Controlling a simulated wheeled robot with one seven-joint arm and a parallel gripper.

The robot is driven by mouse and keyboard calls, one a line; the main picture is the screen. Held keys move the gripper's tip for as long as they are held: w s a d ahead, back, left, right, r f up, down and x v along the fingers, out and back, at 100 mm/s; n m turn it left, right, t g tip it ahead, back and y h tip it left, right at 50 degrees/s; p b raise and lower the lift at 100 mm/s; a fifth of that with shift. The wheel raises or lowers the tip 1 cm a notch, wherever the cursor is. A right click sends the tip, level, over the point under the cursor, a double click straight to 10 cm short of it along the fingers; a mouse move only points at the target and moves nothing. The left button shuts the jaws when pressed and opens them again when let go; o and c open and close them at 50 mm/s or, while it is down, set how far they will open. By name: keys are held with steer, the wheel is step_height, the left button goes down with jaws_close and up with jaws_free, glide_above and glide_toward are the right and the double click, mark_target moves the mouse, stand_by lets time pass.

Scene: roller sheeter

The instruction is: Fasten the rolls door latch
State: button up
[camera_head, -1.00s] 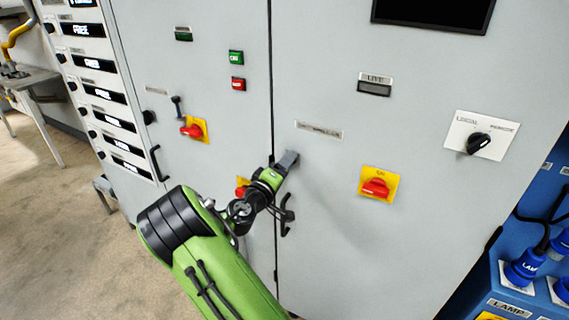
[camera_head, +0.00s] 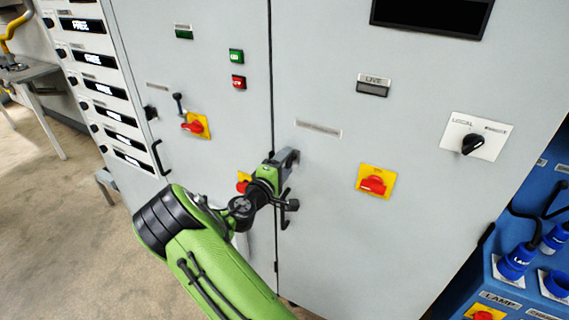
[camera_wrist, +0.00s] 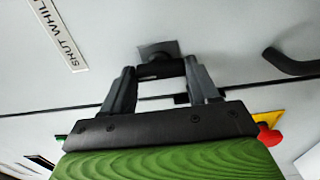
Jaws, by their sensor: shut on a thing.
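The rolls door latch shows in the wrist view as a short black bar (camera_wrist: 160,70) on a grey square mount (camera_wrist: 158,50), on the right door beside the door seam. My gripper (camera_wrist: 163,74) is shut on the bar, with one finger at each end of it. In the head view my gripper (camera_head: 287,160) is against the cabinet front just right of the seam. My own gripper hides most of the latch there, so I cannot tell its exact angle.
A black door handle (camera_head: 288,208) sits just below my gripper; it also shows in the wrist view (camera_wrist: 290,64). A red rotary switch (camera_head: 373,184) is to the right. Another small black latch (camera_head: 179,104) is on the left door. Blue plugs (camera_head: 517,262) stand lower right.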

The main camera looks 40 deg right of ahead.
steer(key=o, duration=1.1)
steer(key=shift+c, duration=0.2)
steer(key=shift+a, duration=0.1)
steer(key=b+v, duration=0.1)
steer(key=v, duration=1.4)
steer(key=shift+a, duration=0.3)
steer(key=shift+s, duration=0.1)
